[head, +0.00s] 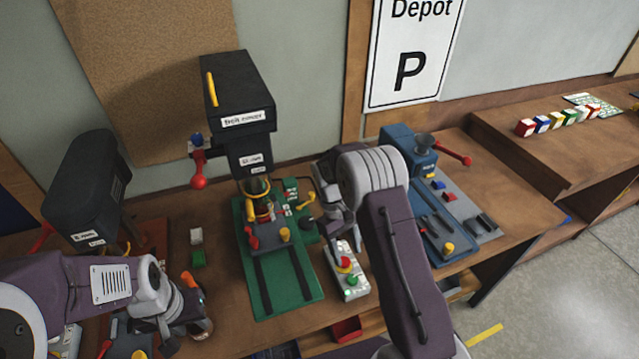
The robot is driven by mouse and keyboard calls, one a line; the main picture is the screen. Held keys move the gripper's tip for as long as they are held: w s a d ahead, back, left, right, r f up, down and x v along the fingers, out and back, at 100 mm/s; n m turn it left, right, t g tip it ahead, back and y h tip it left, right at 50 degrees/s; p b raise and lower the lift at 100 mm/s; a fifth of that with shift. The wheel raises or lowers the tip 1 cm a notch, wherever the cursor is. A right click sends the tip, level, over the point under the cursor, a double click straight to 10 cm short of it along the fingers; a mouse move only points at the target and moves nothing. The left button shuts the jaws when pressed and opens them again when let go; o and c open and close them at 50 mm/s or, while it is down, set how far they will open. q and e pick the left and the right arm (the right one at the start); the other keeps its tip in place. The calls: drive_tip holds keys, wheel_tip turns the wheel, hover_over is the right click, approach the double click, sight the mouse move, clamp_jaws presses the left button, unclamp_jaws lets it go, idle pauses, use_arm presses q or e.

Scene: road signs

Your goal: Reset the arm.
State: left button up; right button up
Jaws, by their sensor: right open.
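My left arm comes in from the left, and its gripper (178,328) points down over the front left of the workbench (225,330). Its fingertips are partly hidden, so I cannot tell whether it is open or shut. My right arm rises from the bottom and bends at mid-picture. Its gripper (322,205) is open, just right of the machine with the green base (285,290) and above the control box (350,285). I see nothing held in it.
A black machine (85,190) stands at the left, the tall black-headed machine (238,95) in the middle, and a blue machine (410,150) at the right. A red bin (346,330) is below the bench edge. Coloured blocks (560,120) line the right bench. Grey floor lies right.

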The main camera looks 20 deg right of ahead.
drive_tip(key=s+a+f+m+t+y+b, duration=0.1)
drive_tip(key=s+m+t+b, duration=0.1)
drive_tip(key=s+b, duration=0.2)
drive_tip(key=s+a+f+m+t+b, duration=0.1)
drive_tip(key=s+a+m+t+b, duration=0.1)
drive_tip(key=s, duration=0.6)
drive_tip(key=shift+a+t+y+b, duration=0.35)
drive_tip(key=shift+t+b, duration=0.35)
drive_tip(key=shift+b, duration=0.65)
